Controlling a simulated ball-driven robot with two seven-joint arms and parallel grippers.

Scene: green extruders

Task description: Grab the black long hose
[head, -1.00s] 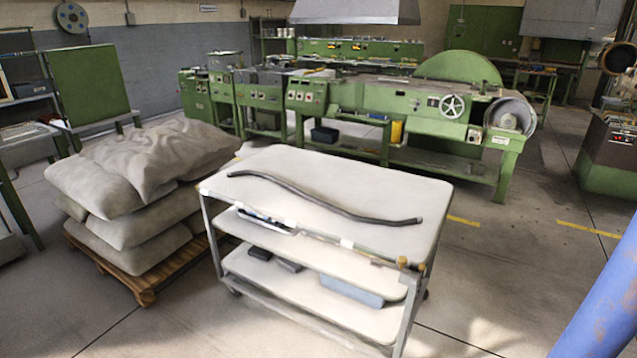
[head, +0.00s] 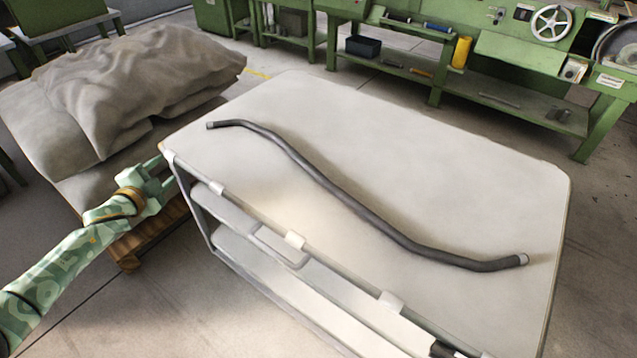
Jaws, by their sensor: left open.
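The black long hose (head: 345,198) lies in a gentle S-curve on the white top of the cart (head: 420,150). One end is near the cart's left side and the other is near the front right. My left gripper (head: 166,172) is at the left edge of the cart, at the end of a green patterned arm. It is open and empty, to the left of the hose's left end and apart from it. My right gripper is not in view.
Grey sacks (head: 120,85) are stacked on a wooden pallet (head: 150,236) left of the cart, close to my left arm. Lower shelves (head: 250,245) show under the cart top. Green machinery (head: 460,50) stands behind. The cart top around the hose is clear.

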